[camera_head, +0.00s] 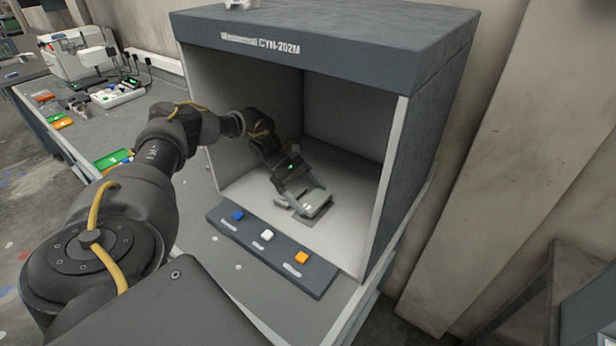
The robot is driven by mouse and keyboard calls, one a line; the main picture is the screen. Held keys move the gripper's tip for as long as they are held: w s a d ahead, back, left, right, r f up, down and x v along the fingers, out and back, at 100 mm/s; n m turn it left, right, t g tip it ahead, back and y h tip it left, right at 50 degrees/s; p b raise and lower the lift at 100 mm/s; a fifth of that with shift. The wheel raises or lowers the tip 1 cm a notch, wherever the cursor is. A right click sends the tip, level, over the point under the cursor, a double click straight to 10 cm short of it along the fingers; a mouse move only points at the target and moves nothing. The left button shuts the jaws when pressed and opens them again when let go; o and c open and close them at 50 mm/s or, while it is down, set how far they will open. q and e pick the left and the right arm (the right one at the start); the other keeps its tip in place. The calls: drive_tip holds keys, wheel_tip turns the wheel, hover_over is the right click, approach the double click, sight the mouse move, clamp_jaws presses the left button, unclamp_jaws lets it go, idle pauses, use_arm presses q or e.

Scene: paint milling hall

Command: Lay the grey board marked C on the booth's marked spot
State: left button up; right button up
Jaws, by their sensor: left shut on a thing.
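The booth (430,150) is a grey open-fronted box on the bench, with a dark top and a label on its front edge. My left gripper (302,201) reaches inside, low over the booth floor near the front. It is shut on a small grey board (316,204), which lies at or just above the floor; I cannot tell whether it touches. The letter on the board is too small to read. The marked spot is not clearly visible; a darker patch shows under and beside the board. My right gripper is not in view.
A dark panel (262,254) with blue, white and orange buttons lies along the booth's front opening. The bench (190,215) holds green and orange boards (112,160), a power strip and a white machine (78,52) at the left. The booth's back floor is clear.

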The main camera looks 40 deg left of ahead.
use_arm(q)
wheel_tip(320, 180, down, 2)
drive_tip(key=shift+f, duration=0.4)
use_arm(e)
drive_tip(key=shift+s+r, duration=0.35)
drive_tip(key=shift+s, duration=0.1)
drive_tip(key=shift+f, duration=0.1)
use_arm(q)
drive_tip(key=o, duration=0.8)
drive_tip(key=b+v, duration=0.2)
drive_tip(key=v, duration=0.4)
drive_tip(key=shift+w, duration=0.1)
drive_tip(key=shift+v, duration=0.8)
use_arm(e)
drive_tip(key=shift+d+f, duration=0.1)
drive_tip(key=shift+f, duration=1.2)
use_arm(q)
drive_tip(key=shift+d, duration=0.1)
